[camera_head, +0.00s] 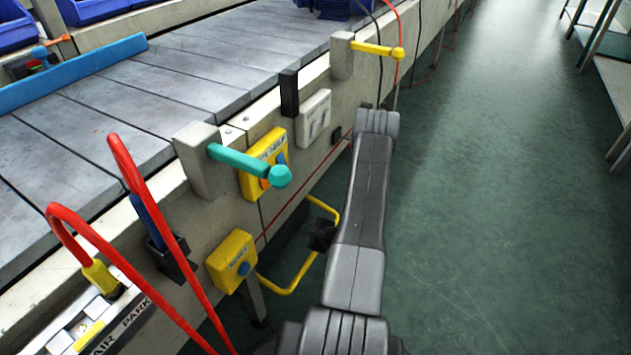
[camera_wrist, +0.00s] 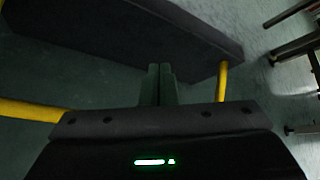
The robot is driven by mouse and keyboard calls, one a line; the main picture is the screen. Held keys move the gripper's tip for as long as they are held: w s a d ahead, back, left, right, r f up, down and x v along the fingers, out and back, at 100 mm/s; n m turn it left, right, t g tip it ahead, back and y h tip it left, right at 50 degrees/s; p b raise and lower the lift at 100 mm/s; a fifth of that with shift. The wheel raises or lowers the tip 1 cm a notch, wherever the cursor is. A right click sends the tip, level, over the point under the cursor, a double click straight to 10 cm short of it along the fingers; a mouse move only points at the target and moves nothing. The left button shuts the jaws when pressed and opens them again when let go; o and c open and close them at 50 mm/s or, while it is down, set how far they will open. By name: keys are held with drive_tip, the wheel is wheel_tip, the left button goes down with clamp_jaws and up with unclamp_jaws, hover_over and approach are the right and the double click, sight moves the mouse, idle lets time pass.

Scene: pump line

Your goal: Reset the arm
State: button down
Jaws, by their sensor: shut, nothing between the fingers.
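My gripper (camera_wrist: 160,74) shows in the wrist view with its two dark fingers together and nothing between them. The fingers point toward a large dark slab (camera_wrist: 120,35); I cannot tell whether they touch it. A yellow bar (camera_wrist: 30,110) shows left of the fingers and another yellow piece (camera_wrist: 222,80) to the right. In the head view my grey arm rises along the conveyor's right side, and the fingers cannot be made out there. A bent yellow bar (camera_head: 290,288) lies just left of the arm, with a dark part beside it.
The conveyor (camera_head: 185,80) runs along the left. Its side carries a teal lever (camera_head: 240,160), a yellow lever (camera_head: 375,48), a yellow button box (camera_head: 231,262), a light switch box (camera_head: 313,118) and red hoses (camera_head: 130,285). Open green floor (camera_head: 500,200) lies right, with shelving (camera_head: 612,85) beyond.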

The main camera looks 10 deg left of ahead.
drive_tip(key=f+b, duration=0.2)
drive_tip(key=b, duration=0.1)
drive_tip(key=shift+w+a+f, duration=0.1)
drive_tip(key=shift+a+f, duration=0.15)
drive_tip(key=shift+f, duration=0.15)
drive_tip(key=shift+b, duration=0.4)
wheel_tip(320, 180, up, 7)
drive_tip(key=d+p, duration=0.1)
drive_tip(key=p, duration=0.2)
drive_tip(key=shift+s+d, duration=0.25)
drive_tip(key=shift+s, duration=0.05)
drive_tip(key=shift+f, duration=0.2)
drive_tip(key=f, duration=0.2)
drive_tip(key=a+f, duration=0.1)
drive_tip(key=f, duration=0.2)
drive_tip(key=shift+w+a+f, duration=0.25)
drive_tip(key=shift+f, duration=0.05)
